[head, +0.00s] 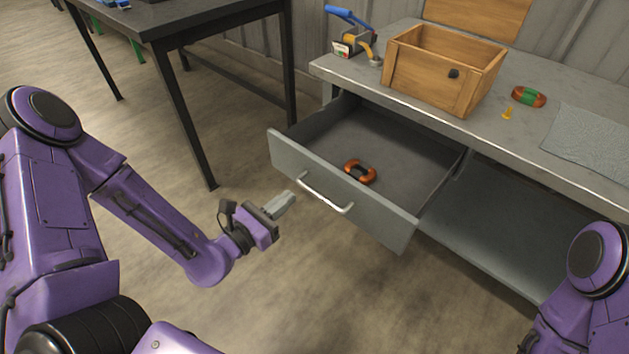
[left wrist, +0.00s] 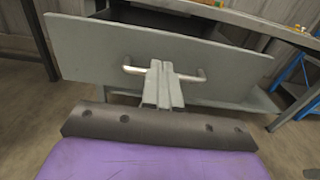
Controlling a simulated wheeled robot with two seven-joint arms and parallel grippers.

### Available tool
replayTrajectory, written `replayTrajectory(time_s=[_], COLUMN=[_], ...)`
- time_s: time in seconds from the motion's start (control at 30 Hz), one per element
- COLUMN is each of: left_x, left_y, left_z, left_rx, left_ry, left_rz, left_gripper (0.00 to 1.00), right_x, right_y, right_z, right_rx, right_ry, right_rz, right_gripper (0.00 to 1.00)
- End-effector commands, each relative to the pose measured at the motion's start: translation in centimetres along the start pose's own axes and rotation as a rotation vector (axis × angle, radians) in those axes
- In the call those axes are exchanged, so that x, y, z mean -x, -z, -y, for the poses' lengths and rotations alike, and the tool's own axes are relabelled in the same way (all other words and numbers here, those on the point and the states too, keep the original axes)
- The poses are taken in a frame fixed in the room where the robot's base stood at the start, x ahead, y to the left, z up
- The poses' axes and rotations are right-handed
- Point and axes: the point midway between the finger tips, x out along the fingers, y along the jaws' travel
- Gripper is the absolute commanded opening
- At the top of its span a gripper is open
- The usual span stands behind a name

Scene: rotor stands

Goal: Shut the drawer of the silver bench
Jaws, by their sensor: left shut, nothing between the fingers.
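The silver bench (head: 405,90) stands at the right of the head view. Its grey drawer (head: 343,191) is pulled well out, with a silver bar handle (head: 325,194) on its front. An orange-brown ring-shaped part (head: 360,172) lies in the drawer. My left gripper (head: 290,197) is shut and empty in front of the drawer face, near the handle's left end. In the left wrist view the shut fingers (left wrist: 163,72) overlap the middle of the handle (left wrist: 196,76); whether they touch it cannot be told. My right gripper is out of view; only part of my right arm shows.
On the benchtop are a wooden box (head: 440,70), a blue-handled tool (head: 348,32), a green and orange ring part (head: 528,97), a small yellow piece (head: 507,113) and a grey mat (head: 590,143). A dark table (head: 190,18) stands at the left. The floor before the drawer is clear.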

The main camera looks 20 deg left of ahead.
Motion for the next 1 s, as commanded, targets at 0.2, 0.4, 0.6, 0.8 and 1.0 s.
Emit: replayTrajectory(time_s=[0.2, 0.4, 0.6, 0.8, 1.0], left_x=[-4.9, -8.5, -10.1, -10.2, -10.2], left_y=[0.1, 0.1, 0.1, 0.1, 0.1], left_z=[0.1, 0.1, 0.1, 0.1, -0.1], left_rx=[-0.005, -0.003, -0.002, -0.001, -0.002], left_ry=[0.002, 0.002, 0.000, 0.000, -0.002], left_rz=[-0.002, -0.003, -0.003, -0.003, -0.003], left_gripper=[0.00, 0.00, 0.00, 0.00, 0.00], right_x=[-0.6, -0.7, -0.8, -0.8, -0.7], right_y=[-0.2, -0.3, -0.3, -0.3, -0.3], right_z=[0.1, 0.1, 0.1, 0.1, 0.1], right_rx=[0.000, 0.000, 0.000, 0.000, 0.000], right_ry=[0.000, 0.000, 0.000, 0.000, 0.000], right_rz=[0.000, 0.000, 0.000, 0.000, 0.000], right_gripper=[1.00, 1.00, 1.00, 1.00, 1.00])
